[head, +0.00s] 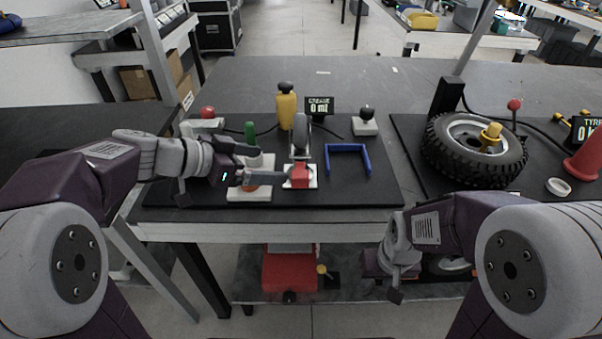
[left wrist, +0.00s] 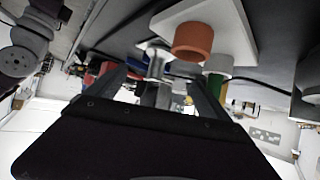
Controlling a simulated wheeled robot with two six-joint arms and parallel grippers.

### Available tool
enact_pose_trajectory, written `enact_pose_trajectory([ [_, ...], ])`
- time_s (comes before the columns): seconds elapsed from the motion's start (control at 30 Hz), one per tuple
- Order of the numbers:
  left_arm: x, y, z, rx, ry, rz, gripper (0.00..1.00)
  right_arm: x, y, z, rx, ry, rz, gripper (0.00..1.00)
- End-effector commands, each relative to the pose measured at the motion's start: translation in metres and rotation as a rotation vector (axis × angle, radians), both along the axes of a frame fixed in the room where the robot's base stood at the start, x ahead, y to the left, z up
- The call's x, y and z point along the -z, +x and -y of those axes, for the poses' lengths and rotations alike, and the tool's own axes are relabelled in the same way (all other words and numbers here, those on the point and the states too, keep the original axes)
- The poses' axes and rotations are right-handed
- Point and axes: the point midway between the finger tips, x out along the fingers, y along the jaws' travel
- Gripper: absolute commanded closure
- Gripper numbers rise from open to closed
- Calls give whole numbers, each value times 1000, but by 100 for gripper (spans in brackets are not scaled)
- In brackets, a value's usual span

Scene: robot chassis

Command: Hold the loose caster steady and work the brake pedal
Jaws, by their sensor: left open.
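The caster (head: 300,137) stands with its dark wheel uppermost and a grey metal fork below, on a white plate on the black mat. The red brake pedal (head: 299,172) is at its near side. My left gripper (head: 270,164) is open just left of the caster, fingers pointing right toward it; the near finger reaches close to the pedal, contact unclear. In the left wrist view, grey metal parts (left wrist: 155,68) show between the spread fingers (left wrist: 158,88). My right gripper (head: 376,264) is low, by the table's front edge; its fingers cannot be made out.
A white block with an orange knob (head: 250,187) lies under my left gripper, with a green post (head: 250,131) behind. A blue handle (head: 348,148) is right of the caster. A yellow bottle (head: 286,110) and display (head: 319,106) stand behind. A tyre (head: 448,163) lies further right.

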Motion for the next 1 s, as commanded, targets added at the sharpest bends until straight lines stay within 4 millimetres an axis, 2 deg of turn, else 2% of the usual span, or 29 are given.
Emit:
enact_pose_trajectory([
  [0.03, 5, 2, 0, 6, -3, 23, 9, 10, 0, 0, 0, 0, 0, 64],
  [0.07, 4, 3, 0, 10, -5, 35, 9, 11, 0, 0, 0, 0, 0, 64],
  [0.37, 1, 7, 4, 20, -7, 60, 9, 11, 0, 0, 0, 0, 0, 64],
  [0.7, 29, 33, 45, 22, -7, 55, 9, 12, 0, 0, 0, 0, 0, 64],
  [0.8, 44, 42, 56, 22, -6, 60, 9, 33, 0, 0, 0, 0, 0, 64],
  [1.0, 49, 52, 70, 19, -6, 59, 9, 45, 0, 0, 0, 0, 0, 64],
])
